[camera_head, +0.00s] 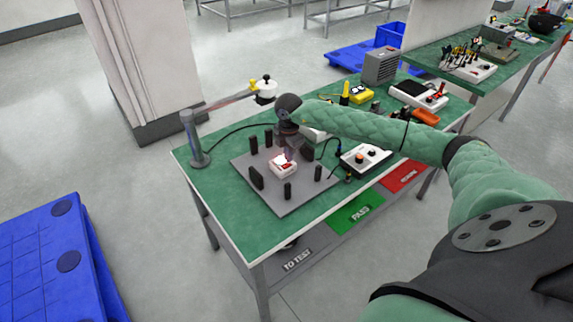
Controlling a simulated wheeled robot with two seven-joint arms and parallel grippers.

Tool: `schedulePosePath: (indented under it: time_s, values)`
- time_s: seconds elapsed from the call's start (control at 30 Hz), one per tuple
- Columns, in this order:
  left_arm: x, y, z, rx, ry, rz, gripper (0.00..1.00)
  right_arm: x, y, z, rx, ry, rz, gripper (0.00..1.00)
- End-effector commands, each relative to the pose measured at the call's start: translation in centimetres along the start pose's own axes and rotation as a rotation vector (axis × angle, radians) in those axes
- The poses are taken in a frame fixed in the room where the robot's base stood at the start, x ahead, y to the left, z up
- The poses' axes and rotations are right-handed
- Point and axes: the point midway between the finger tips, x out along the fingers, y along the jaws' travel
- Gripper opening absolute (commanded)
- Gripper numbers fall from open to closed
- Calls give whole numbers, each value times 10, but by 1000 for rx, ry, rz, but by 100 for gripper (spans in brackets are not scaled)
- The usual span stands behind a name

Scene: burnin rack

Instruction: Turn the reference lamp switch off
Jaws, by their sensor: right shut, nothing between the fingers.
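A small white box with a red, glowing top (283,166) sits on the grey plate (282,204) among several black posts; it may carry the lamp switch, but no label is readable. My right gripper (289,151) is shut and empty, pointing down just above and behind this box. I cannot tell whether it touches the box. A white control box (364,158) with a red part and black knobs stands right of the plate. A grey post (192,140) with a jointed arm stands at the table's left corner. My left gripper is not in view.
The green table (228,223) also holds a yellow meter (361,95), a grey vented box (380,67) and an orange item (425,117) towards the back right. Green PASS and red bins hang below the front edge. Blue pallets (45,260) stand left.

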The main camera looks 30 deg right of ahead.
Motion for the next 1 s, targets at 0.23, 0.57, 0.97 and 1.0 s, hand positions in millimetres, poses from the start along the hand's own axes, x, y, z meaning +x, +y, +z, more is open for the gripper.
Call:
schedulePosePath:
  time_s: [0.23,0.57,0.97,1.0]
  values:
    - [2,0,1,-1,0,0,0,4,0,0,0,0,0,0]
    - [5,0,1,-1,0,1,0,8,0,0,0,0,0,0]
    - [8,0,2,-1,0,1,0,12,0,0,0,0,0,0]
    - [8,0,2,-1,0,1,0,13,0,0,0,0,0,0]
